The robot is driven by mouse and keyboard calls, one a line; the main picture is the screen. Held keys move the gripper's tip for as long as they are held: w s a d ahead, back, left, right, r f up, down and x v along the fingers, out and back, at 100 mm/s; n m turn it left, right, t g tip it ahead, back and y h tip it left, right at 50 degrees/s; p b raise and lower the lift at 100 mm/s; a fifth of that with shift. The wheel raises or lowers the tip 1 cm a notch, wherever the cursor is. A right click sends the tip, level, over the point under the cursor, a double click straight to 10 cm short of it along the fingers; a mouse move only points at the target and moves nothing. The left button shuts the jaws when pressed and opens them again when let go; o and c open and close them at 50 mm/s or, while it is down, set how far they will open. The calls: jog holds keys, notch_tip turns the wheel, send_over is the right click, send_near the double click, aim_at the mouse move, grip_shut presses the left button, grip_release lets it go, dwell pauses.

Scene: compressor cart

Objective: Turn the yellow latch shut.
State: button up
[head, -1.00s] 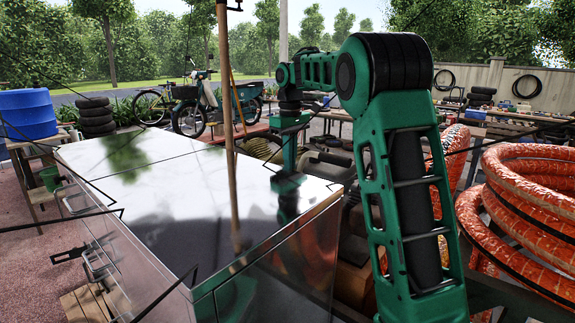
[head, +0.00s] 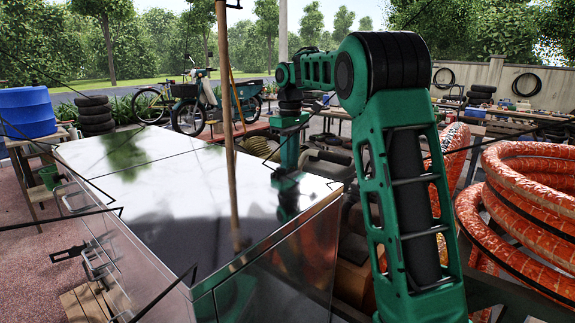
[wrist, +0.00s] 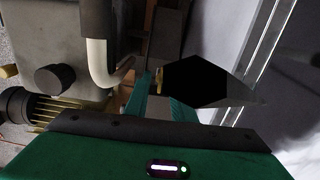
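My gripper (head: 285,183) hangs at the end of the green arm, by the far right edge of the shiny cabinet top. The yellow latch does not show clearly in the head view. In the wrist view, a small yellow piece (wrist: 159,80) shows close to the teal finger parts of my gripper (wrist: 155,105), beside a black, angular surface. It may be the latch, but it is too small and dark to tell its turn. I cannot tell whether the fingers touch it or how far apart they are.
The shiny metal cabinet (head: 150,190) fills the middle left. Orange coiled hose (head: 525,205) lies at the right. In the wrist view, a grey body with a pale bent pipe (wrist: 98,62) and a dark knob (wrist: 54,78) is close at the left.

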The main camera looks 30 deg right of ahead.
notch_tip(320, 180, up, 11)
jog(key=shift+f, duration=0.15)
dwell(0.4)
jog(key=shift+w, duration=0.1)
